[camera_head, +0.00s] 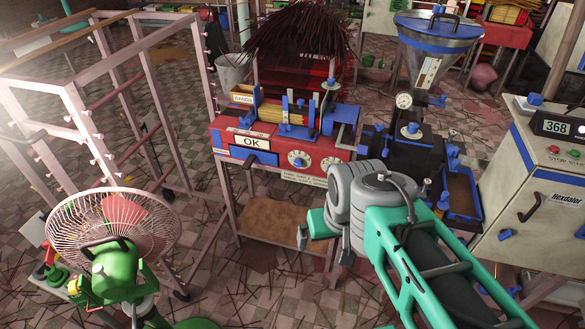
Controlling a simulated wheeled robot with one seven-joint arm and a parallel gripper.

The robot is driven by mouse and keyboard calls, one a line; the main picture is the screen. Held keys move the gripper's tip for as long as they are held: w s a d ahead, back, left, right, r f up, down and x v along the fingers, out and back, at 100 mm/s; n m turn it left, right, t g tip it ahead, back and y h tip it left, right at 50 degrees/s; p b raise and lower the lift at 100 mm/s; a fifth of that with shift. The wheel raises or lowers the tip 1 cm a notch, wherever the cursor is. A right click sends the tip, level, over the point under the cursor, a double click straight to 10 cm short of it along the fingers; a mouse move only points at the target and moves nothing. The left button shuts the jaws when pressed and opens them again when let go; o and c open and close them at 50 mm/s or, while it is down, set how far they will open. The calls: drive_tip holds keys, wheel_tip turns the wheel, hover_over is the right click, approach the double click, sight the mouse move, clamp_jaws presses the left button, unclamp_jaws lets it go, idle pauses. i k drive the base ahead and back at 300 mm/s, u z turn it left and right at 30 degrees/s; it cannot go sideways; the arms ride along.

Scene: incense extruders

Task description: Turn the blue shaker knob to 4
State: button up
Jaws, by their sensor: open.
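A red machine (228,140) stands in the middle, with an "OK" display on its front. Two round white dials, a left one (297,158) and a right one (330,163), sit on its front panel, each with a small knob at its centre. Another white dial with a blue knob (411,130) is on the dark unit to the right. The labels and numbers are too small to read, so I cannot tell which is the shaker knob or its setting. My gripper (315,228) is open and empty, in front of and below the red machine's dials, apart from them.
A green fan (112,230) stands at the lower left beside a pink metal frame (105,90). A pale cabinet (530,190) reading 368 is at the right. A steel hopper (438,35) stands behind. Sticks litter the tiled floor.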

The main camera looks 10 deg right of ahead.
sight(298, 163)
drive_tip(key=u, duration=0.6)
drive_tip(key=k, duration=0.15)
drive_tip(key=u, duration=1.25)
drive_tip(key=i, duration=0.5)
drive_tip(key=z, duration=0.05)
